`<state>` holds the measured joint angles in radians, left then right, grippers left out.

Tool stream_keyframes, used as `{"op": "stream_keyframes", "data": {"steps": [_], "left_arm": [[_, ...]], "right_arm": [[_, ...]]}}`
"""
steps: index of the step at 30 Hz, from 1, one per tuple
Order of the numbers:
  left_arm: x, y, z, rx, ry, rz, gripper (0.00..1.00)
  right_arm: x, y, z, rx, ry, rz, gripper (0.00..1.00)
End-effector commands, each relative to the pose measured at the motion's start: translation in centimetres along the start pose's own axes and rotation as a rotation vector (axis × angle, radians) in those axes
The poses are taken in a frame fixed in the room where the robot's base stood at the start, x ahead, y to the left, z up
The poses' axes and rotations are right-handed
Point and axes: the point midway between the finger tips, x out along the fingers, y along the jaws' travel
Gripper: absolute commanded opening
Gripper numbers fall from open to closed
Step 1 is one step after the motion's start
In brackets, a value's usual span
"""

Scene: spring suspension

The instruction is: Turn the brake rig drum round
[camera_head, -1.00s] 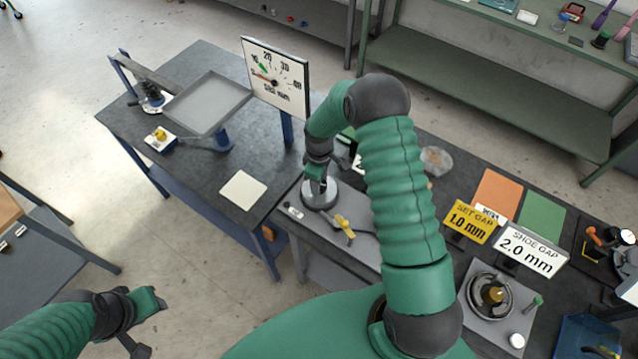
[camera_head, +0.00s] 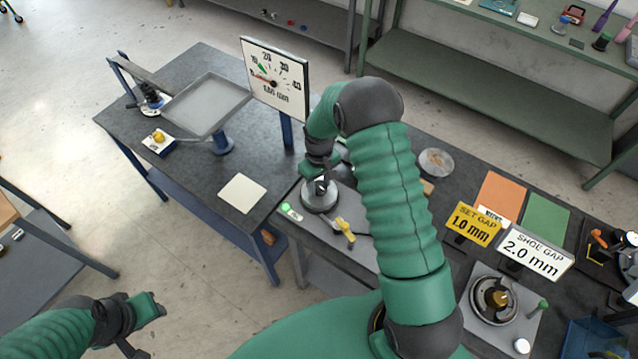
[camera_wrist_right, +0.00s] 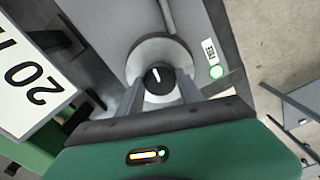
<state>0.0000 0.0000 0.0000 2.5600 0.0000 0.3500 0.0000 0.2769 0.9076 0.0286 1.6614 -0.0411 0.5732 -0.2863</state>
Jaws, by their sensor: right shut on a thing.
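The brake rig's round drum (camera_head: 494,298) sits on a grey plate at the lower right of the head view, with a brass-coloured centre. My right gripper (camera_head: 320,183) is away from it, over a round grey base (camera_head: 318,203) on the middle bench. In the right wrist view its two fingers (camera_wrist_right: 160,88) are shut on a black knob (camera_wrist_right: 158,76) with a white mark, on that base. My left gripper (camera_head: 146,308) hangs at the lower left, away from the benches; its finger opening is unclear.
A yellow "SET GAP 1.0 mm" sign (camera_head: 473,223) and a white "SHOE GAP 2.0 mm" sign (camera_head: 535,252) stand behind the drum. A small green light (camera_wrist_right: 216,72) glows beside the knob's base. My right arm hides part of the bench.

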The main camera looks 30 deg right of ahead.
Motion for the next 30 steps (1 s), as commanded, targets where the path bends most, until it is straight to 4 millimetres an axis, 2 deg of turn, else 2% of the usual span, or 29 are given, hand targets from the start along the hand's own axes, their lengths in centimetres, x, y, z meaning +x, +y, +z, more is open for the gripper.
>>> {"op": "stream_keyframes", "data": {"steps": [9, 10, 14, 24, 26, 30], "left_arm": [[0.0, 0.0, 0.0, 0.000, 0.000, 0.000, 0.36], [0.0, 0.0, 0.0, 0.000, 0.000, 0.000, 0.36], [0.0, 0.0, 0.0, 0.000, 0.000, 0.000, 0.36], [0.1, 0.0, 0.0, 0.000, 0.000, 0.000, 0.36], [0.3, 0.0, 0.1, 0.000, 0.000, 0.000, 0.36], [1.1, 0.0, 0.2, 0.000, 0.000, 0.000, 0.36]], "right_arm": [[-0.2, 0.2, -0.3, 0.001, 0.009, 0.004, 0.03], [-0.2, 0.2, -0.3, 0.001, 0.009, 0.004, 0.47], [-0.2, 0.1, -0.2, 0.001, 0.006, 0.003, 0.64], [-0.3, 0.1, -0.1, 0.000, 0.004, 0.001, 0.65], [-0.8, 0.1, -0.2, 0.000, 0.006, 0.002, 0.65], [-3.6, 0.1, -0.2, 0.000, 0.008, 0.003, 0.65]]}}
